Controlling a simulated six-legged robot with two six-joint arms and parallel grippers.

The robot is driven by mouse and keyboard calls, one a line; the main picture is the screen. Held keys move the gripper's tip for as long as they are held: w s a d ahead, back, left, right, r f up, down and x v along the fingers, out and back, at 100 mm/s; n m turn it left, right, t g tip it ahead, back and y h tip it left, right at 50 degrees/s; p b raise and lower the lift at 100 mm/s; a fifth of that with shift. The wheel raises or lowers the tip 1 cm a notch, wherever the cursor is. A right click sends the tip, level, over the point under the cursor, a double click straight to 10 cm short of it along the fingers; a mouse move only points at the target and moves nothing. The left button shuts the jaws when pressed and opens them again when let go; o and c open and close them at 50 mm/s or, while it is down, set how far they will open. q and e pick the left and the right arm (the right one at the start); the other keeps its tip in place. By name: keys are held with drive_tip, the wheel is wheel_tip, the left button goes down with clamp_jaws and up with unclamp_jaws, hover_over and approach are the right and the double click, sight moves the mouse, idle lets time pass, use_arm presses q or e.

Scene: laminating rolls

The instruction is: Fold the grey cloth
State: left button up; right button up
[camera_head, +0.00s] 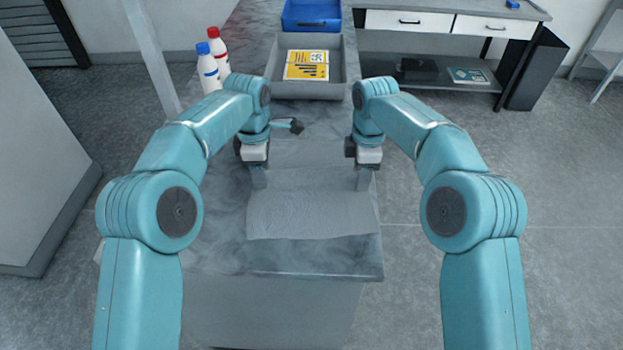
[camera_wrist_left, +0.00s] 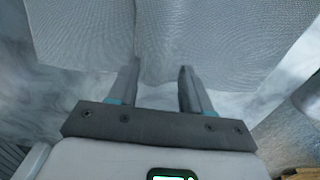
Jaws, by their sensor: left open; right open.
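The grey cloth (camera_head: 310,212) lies spread on the near part of the grey marbled table. Its near edge lies a little short of the table's front edge. My left gripper (camera_head: 259,180) is at the cloth's left edge, pointing down. My right gripper (camera_head: 363,180) is at the cloth's right edge, also pointing down. In the left wrist view the two fingers of my left gripper (camera_wrist_left: 158,82) stand apart, with the cloth (camera_wrist_left: 215,45) beyond and around their tips. Whether cloth lies between the fingers is unclear.
A grey tray (camera_head: 340,90) with a yellow label card (camera_head: 306,65) stands behind the cloth. A blue bin (camera_head: 311,15) is farther back. Two bottles, one blue-capped (camera_head: 208,72) and one red-capped (camera_head: 219,52), stand at the left. A dark tool (camera_head: 290,125) lies near my left wrist.

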use_arm(q)
drive_tip(key=shift+f, duration=0.35)
use_arm(e)
drive_tip(key=shift+f, duration=0.35)
use_arm(q)
drive_tip(key=shift+w+r, duration=0.1)
drive_tip(key=shift+w, duration=0.05)
use_arm(e)
drive_tip(key=shift+w+r, duration=0.1)
drive_tip(key=shift+w, duration=0.05)
use_arm(q)
drive_tip(key=shift+f, duration=0.2)
drive_tip(key=shift+f, duration=0.15)
drive_tip(key=shift+c, duration=0.2)
use_arm(e)
drive_tip(key=shift+c, duration=0.2)
use_arm(q)
clamp_jaws()
use_arm(e)
clamp_jaws()
